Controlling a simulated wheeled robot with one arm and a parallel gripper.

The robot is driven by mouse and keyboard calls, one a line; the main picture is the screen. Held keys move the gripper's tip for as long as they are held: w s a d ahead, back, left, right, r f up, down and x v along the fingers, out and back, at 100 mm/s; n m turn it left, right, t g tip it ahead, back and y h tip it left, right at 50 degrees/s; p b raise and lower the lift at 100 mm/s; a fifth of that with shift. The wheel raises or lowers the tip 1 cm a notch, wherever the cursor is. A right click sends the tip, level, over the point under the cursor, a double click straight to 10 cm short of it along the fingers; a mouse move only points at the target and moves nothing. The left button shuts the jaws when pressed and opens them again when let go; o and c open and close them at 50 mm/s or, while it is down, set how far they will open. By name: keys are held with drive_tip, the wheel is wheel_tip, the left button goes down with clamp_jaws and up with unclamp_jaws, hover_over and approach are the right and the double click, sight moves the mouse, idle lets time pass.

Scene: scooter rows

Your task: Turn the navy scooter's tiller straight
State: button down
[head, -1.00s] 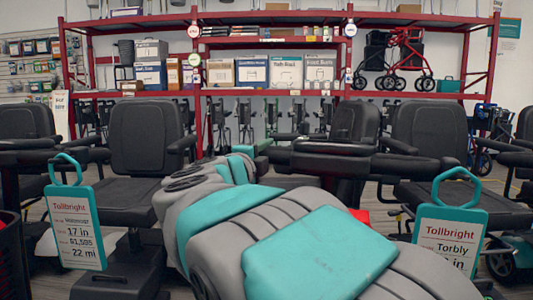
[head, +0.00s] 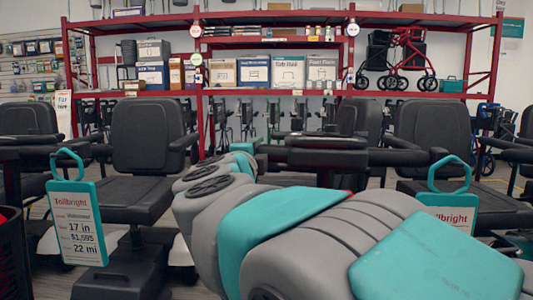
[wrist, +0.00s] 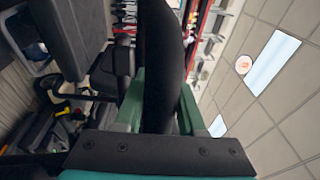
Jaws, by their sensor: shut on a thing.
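In the wrist view my gripper (wrist: 162,92) has its two green fingers on either side of a thick black bar (wrist: 163,50), shut on it. The bar looks like a tiller handle. In the head view a dark tiller head (head: 328,152) with bars to both sides stands behind my arm, in front of a black seat back (head: 358,118). My fingers are mostly hidden there by my own arm. The scooter's body below is hidden too, so I cannot see its navy colour or its front wheel.
A scooter with a black seat (head: 147,118) and a hanging price tag (head: 76,222) stands at left. Another black seat (head: 425,120) with a tag (head: 450,208) stands at right. A red shelf rack (head: 200,118) with boxes is behind. The scooters stand close together.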

drive_tip(key=shift+s+a+f+n+y+b, duration=0.1)
drive_tip(key=shift+s+a+n+y+b, duration=0.05)
drive_tip(key=shift+s+a+n+y, duration=0.45)
drive_tip(key=shift+s+a+n+y+b, duration=0.15)
drive_tip(key=shift+s+a+n+y, duration=0.2)
drive_tip(key=shift+s+y, duration=0.45)
drive_tip(key=shift+w, duration=0.15)
drive_tip(key=c, duration=0.5)
unclamp_jaws()
drive_tip(key=shift+s, duration=0.55)
drive_tip(key=shift+s+f+p, duration=0.15)
drive_tip(key=shift+s+p, duration=0.5)
drive_tip(key=shift+s, duration=2.7)
drive_tip(key=shift+a, duration=0.1)
